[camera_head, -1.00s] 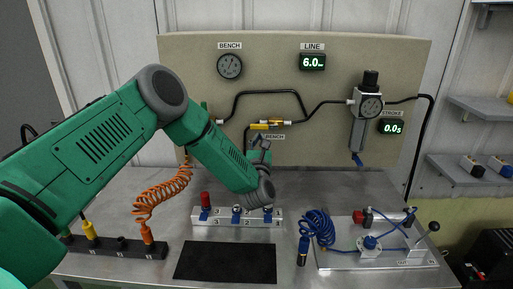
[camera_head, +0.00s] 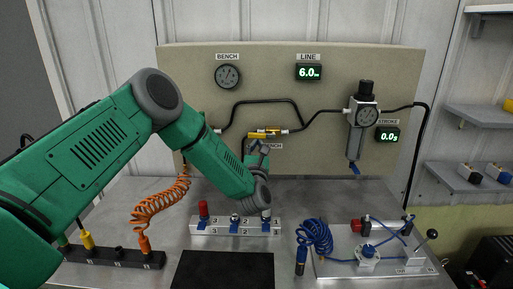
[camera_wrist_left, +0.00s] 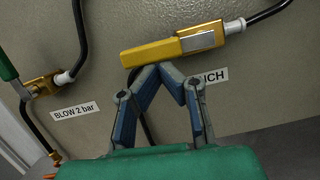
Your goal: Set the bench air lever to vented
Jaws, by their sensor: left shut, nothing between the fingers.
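The bench air lever is a yellow handle (camera_head: 262,134) on a brass valve, mounted on the beige panel above the BENCH label. It lies roughly along the black pipe line. In the left wrist view the lever (camera_wrist_left: 150,53) extends left from the valve body (camera_wrist_left: 200,39). My left gripper (camera_head: 259,150) is just below the lever. In the left wrist view its fingers (camera_wrist_left: 161,68) are shut with nothing between them, and the tips are at the lever's lower edge. I cannot tell whether they touch it. The gripper partly covers the BENCH label (camera_wrist_left: 212,78). My right gripper is not in view.
The BENCH gauge (camera_head: 228,76) and the LINE display (camera_head: 308,72), reading 6.0, are on the panel. A regulator (camera_head: 358,125) hangs at right. Below are a numbered valve block (camera_head: 235,227), a blue coiled hose (camera_head: 315,235) and a black mat (camera_head: 222,270). A BLOW 2 bar label (camera_wrist_left: 74,112) is at left.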

